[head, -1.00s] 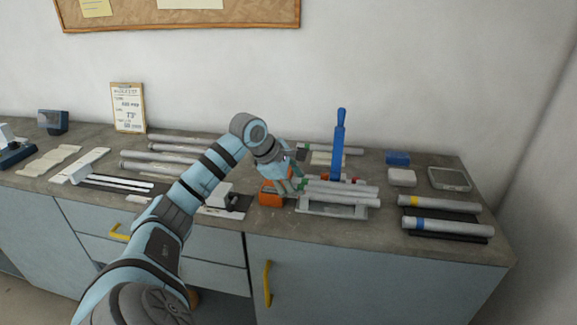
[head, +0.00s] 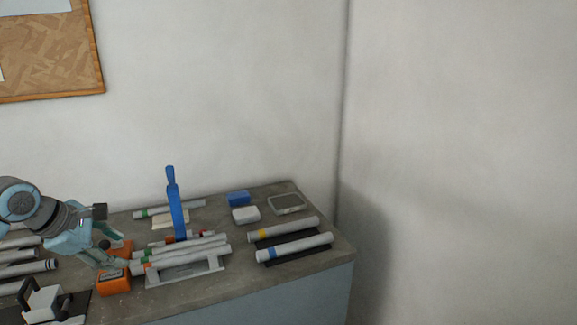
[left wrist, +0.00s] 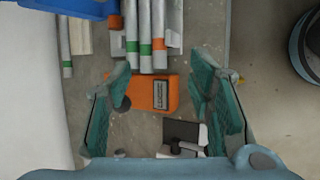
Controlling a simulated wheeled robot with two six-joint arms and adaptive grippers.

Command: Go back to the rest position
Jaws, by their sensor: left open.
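My left gripper (head: 112,250) is at the left of the head view, above the counter near the orange block and the ends of the grey tubes. In the left wrist view, my left gripper (left wrist: 168,105) has its two teal fingers spread wide with nothing held between them. The orange block (left wrist: 157,93) with a dark label shows between and beyond the fingers; it also shows in the head view (head: 114,283). Grey tubes (head: 190,252) with coloured bands lie on a light jig (head: 190,277) beside it. My right gripper is not in view.
A blue upright handle (head: 174,205) stands behind the jig. A blue block (head: 238,198), a white block (head: 245,215) and a grey tray (head: 287,203) lie at the back right. Two banded tubes (head: 295,247) lie near the counter's right end. The wall is close behind.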

